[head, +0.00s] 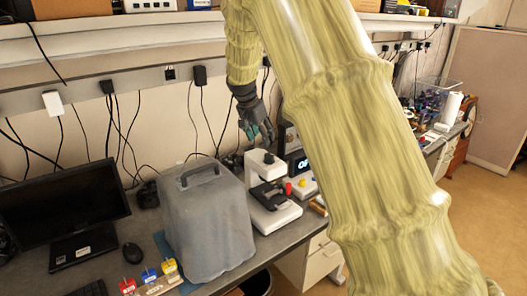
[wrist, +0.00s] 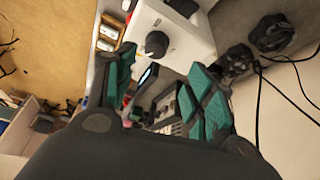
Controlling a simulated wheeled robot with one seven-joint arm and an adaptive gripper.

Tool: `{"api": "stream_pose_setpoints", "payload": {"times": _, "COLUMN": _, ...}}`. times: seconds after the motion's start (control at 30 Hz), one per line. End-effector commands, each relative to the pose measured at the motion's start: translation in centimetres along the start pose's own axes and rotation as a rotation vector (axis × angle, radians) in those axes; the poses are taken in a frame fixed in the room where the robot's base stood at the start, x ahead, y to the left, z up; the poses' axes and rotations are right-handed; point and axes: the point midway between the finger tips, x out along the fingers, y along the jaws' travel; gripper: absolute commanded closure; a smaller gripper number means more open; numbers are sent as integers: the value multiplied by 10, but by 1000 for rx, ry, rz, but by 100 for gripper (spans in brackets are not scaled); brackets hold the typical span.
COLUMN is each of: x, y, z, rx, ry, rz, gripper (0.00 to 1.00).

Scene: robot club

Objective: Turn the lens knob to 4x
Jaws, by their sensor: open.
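A white microscope (head: 272,205) with a black stage stands on the grey bench in the head view. My gripper (head: 257,134) is above and behind its head, pointing down. In the wrist view my gripper (wrist: 162,66) is open, with green-padded fingers spread and nothing between them. A round black knob (wrist: 156,44) on a white body (wrist: 178,34) shows beyond the fingertips, apparently on the microscope. No contact with the knob is visible. I cannot read any 4x mark or tell the knob's setting.
A grey covered box (head: 205,225) with a handle stands left of the microscope. A lit display (head: 299,163) and a unit with red and yellow knobs (head: 302,186) are to its right. A monitor (head: 62,208) is at left. Cables hang along the wall behind.

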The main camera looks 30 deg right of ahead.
Motion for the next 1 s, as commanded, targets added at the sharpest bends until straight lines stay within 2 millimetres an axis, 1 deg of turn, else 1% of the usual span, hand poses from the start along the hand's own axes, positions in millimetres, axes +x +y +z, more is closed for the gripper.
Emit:
{"api": "stream_pose_setpoints", "payload": {"times": 0.1, "x": 14, "y": 2, "z": -2, "rx": 3, "ry": -2, "rz": 3, "gripper": 46}}
{"api": "stream_pose_setpoints", "payload": {"times": 0.4, "x": 58, "y": 0, "z": -2, "rx": 0, "ry": -1, "rz": 2, "gripper": 46}}
{"api": "stream_pose_setpoints", "payload": {"times": 0.6, "x": 82, "y": 0, "z": -2, "rx": 1, "ry": -1, "rz": 1, "gripper": 46}}
{"api": "stream_pose_setpoints", "payload": {"times": 0.8, "x": 95, "y": 0, "z": 0, "rx": -1, "ry": 0, "rz": 1, "gripper": 46}}
{"api": "stream_pose_setpoints", "payload": {"times": 1.0, "x": 99, "y": -1, "z": 0, "rx": 0, "ry": 0, "rz": 0, "gripper": 46}}
